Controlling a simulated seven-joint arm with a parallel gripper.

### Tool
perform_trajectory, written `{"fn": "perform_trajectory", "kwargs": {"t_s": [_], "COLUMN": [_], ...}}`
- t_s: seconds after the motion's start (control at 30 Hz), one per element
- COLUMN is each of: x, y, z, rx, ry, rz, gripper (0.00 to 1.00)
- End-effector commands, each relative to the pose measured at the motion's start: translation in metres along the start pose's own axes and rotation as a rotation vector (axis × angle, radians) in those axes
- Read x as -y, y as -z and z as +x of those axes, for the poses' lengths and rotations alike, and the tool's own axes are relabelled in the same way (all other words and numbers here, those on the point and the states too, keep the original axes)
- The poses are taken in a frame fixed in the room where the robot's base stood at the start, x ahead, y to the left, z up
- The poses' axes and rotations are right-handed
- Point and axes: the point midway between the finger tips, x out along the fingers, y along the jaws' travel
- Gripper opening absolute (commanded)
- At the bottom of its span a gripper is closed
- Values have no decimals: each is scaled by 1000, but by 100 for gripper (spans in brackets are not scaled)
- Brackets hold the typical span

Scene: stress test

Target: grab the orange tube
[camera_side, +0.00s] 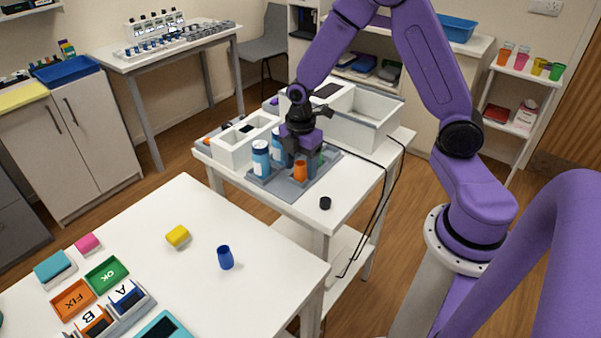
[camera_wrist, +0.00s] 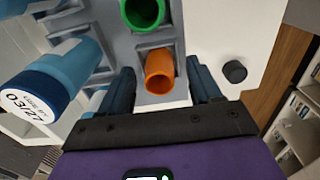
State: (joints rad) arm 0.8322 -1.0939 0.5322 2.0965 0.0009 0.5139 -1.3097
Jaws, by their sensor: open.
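The orange tube (camera_side: 300,170) stands upright at the front of a grey rack (camera_side: 264,184) on the white cart. In the wrist view the orange tube (camera_wrist: 159,72) shows its open mouth and lies between the two fingers. My gripper (camera_side: 302,148) is above the rack, with its dark fingers lowered around the tube's place. In the wrist view my gripper (camera_wrist: 163,90) is open, one finger on each side of the tube, with a visible gap to the left finger. Whether the right finger touches the tube cannot be told.
A green tube (camera_wrist: 144,10) stands in the rack beside the orange one. A black cap (camera_side: 325,203) lies on the cart's clear front corner. White bins (camera_side: 362,112) stand behind.

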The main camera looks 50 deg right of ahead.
Motion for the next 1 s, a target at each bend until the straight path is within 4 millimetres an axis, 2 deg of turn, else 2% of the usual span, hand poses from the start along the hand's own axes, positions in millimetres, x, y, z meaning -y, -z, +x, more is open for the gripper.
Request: {"fn": "perform_trajectory", "kwargs": {"t_s": [0.17, 0.3, 0.33, 0.37, 0.77, 1.0], "x": [0, 0, 0, 0, -1, -2], "y": [0, 0, 0, 0, 0, 0], "z": [0, 0, 0, 0, -4, -27], "rx": [0, 0, 0, 0, -1, -1], "ry": [-1, -1, -1, -1, -3, -6], "rz": [0, 0, 0, 0, 0, 0], "gripper": [63, 18, 8, 4, 4, 4]}}
